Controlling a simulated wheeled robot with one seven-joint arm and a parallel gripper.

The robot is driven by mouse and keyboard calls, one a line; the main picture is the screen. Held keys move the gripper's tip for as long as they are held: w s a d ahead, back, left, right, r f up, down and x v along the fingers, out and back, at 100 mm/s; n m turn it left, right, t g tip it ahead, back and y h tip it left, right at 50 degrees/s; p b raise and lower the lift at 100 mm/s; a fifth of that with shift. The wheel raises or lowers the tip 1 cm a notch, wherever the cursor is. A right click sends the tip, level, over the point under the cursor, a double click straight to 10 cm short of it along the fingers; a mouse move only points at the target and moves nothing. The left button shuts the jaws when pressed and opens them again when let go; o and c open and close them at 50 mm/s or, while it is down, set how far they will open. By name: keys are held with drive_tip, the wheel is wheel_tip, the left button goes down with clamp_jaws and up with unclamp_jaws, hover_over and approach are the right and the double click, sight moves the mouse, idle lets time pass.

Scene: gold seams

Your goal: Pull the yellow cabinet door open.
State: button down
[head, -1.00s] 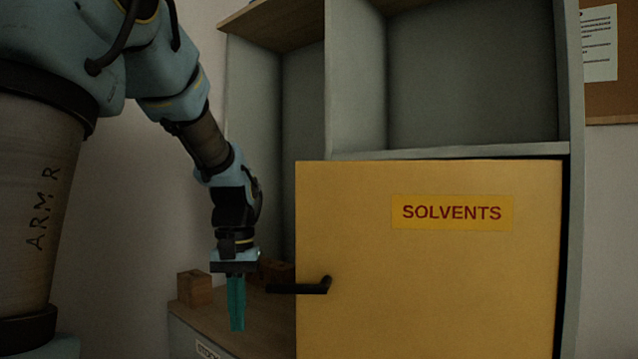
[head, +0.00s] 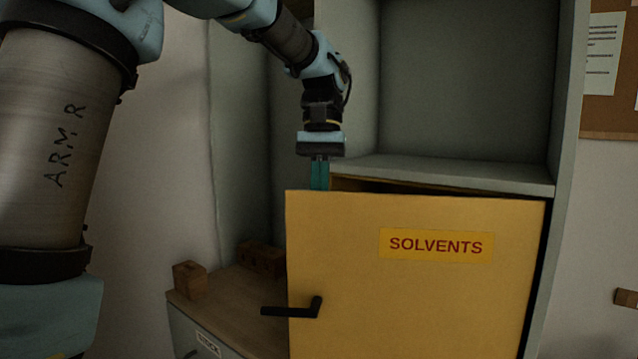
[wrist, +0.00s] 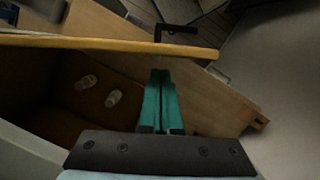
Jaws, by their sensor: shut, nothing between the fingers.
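The yellow cabinet door (head: 400,290), labelled SOLVENTS, stands ajar; a dark gap shows above its top edge in the head view. Its black handle (head: 295,308) is at the lower left of the door. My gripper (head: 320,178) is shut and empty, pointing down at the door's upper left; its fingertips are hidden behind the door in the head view. In the wrist view the shut teal fingers (wrist: 160,88) are on the inner side of the door (wrist: 100,42), close to it. Whether they touch is unclear. The handle (wrist: 176,30) is on the far side.
Two pale small objects (wrist: 98,90) lie inside the cabinet. A wooden-topped counter (head: 235,300) with wooden blocks (head: 190,279) is left of the door. Shelf walls rise behind the gripper. A small brown piece (head: 626,298) shows at the right edge.

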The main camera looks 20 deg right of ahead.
sight(317, 233)
drive_tip(key=shift+p+x, duration=0.45)
drive_tip(key=shift+x, duration=2.1)
